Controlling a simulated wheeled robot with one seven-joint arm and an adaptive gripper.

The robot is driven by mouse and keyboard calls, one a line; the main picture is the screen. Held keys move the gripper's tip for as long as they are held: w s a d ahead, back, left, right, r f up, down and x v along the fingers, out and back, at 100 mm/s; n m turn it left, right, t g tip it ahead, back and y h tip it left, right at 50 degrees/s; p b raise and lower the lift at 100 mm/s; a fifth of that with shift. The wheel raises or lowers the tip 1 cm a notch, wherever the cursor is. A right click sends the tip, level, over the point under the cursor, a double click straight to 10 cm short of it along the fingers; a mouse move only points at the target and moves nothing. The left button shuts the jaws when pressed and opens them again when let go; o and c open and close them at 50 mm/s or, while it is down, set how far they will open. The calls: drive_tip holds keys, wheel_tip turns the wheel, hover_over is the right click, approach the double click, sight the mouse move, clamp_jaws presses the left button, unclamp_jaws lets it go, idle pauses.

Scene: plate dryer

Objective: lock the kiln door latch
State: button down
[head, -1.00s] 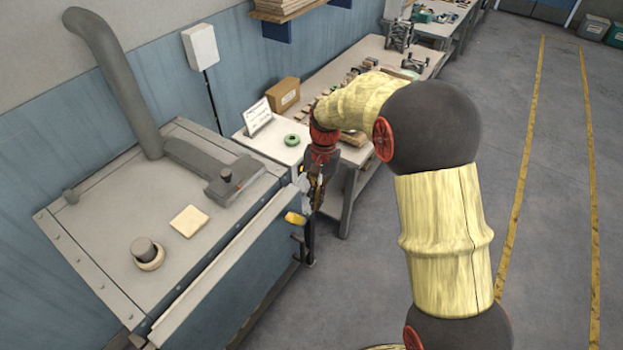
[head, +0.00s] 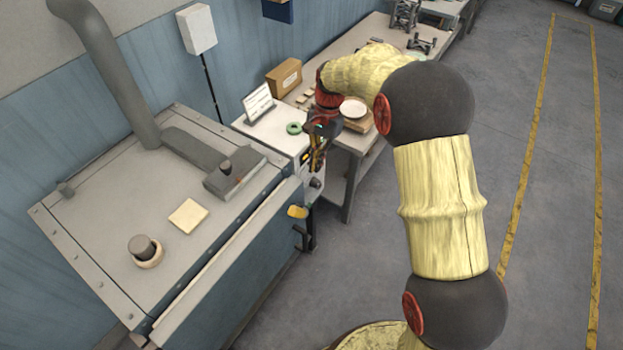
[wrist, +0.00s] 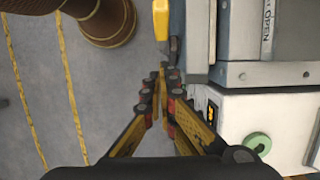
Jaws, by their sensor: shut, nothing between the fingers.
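The kiln (head: 130,215) is the large grey box on the left in the head view, with its door side (head: 250,260) facing lower right. A yellow latch handle (head: 297,211) sticks out near the far end of the door's top edge. The handle (wrist: 161,18) also shows at the top of the wrist view, beside the kiln edge. My gripper (head: 317,170) is just beyond the handle in the head view. In the wrist view my gripper (wrist: 163,70) has its fingertips together and empty, close below the handle. I cannot tell whether they touch it.
A white cabinet with a green ring (head: 293,128) and a sign (head: 258,102) stands beyond the kiln. A workbench (head: 375,60) with a pale plate (head: 352,108) extends behind my arm. An "OPEN" label (wrist: 267,25) is on the kiln. The floor (head: 560,230) at right is clear.

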sight(297, 211)
drive_tip(key=x, duration=0.3)
drive_tip(key=s+a+p+x, duration=0.1)
drive_tip(key=x, duration=0.3)
drive_tip(key=s+p+x, duration=0.1)
drive_tip(key=x, duration=0.3)
drive_tip(key=shift+a+r, duration=0.15)
drive_tip(key=shift+a, duration=0.15)
drive_tip(key=shift+s+a+f, duration=0.1)
drive_tip(key=shift+s+f, duration=0.05)
drive_tip(key=shift+f, duration=0.1)
drive_tip(key=shift+s+a, duration=0.1)
drive_tip(key=shift+s+a, duration=0.1)
drive_tip(key=shift+s, duration=0.1)
